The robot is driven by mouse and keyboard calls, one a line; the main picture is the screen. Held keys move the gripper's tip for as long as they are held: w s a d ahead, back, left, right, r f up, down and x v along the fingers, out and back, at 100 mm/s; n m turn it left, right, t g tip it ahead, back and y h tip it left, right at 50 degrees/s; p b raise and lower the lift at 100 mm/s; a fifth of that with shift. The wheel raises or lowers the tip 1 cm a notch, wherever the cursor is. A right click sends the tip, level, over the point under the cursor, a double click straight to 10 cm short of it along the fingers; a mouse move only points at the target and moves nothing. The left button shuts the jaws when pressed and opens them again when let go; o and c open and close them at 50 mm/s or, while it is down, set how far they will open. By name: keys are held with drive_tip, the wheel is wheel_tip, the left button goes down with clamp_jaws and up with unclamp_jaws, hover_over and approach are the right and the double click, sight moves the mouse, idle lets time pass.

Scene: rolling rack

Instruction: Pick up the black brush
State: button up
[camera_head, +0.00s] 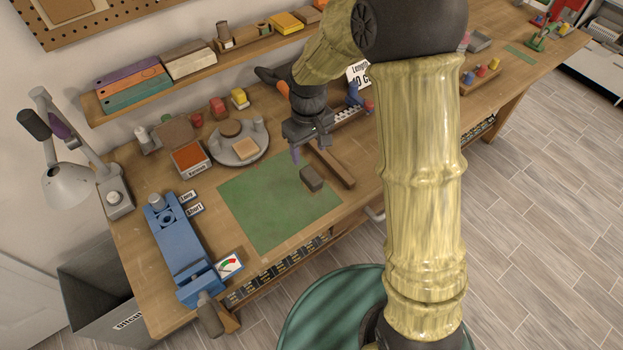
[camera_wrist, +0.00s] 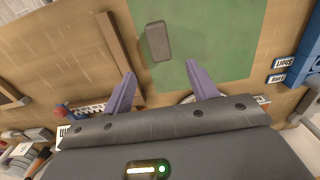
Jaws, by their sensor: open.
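A small dark grey-black block, which looks like the black brush (camera_head: 311,178), lies on the right edge of the green mat (camera_head: 262,215). In the wrist view the brush (camera_wrist: 158,41) lies at the mat's edge, ahead of my fingertips and between their lines. My gripper (camera_head: 304,150) is above the table, just behind the brush in the head view. Its two purple fingers (camera_wrist: 160,72) are apart with nothing between them. The brush appears untouched.
A wooden bar (camera_head: 333,164) lies close beside the brush on the right. A round grey tray (camera_head: 239,146) with blocks stands behind the mat. A blue vise-like tool (camera_head: 182,248) is at left. The mat is otherwise clear.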

sight(310, 172)
wheel_tip(310, 172, down, 7)
drive_tip(key=shift+p, duration=0.5)
drive_tip(key=shift+s+d+f+p, duration=0.1)
drive_tip(key=shift+f+p, duration=0.4)
drive_tip(key=shift+f, duration=0.8)
drive_tip(key=shift+s+d+f+p, duration=0.1)
drive_tip(key=shift+f+p, duration=0.4)
drive_tip(key=shift+f, duration=0.8)
drive_tip(key=shift+w+a, duration=0.1)
drive_tip(key=shift+w, duration=0.05)
drive_tip(key=shift+c, duration=0.5)
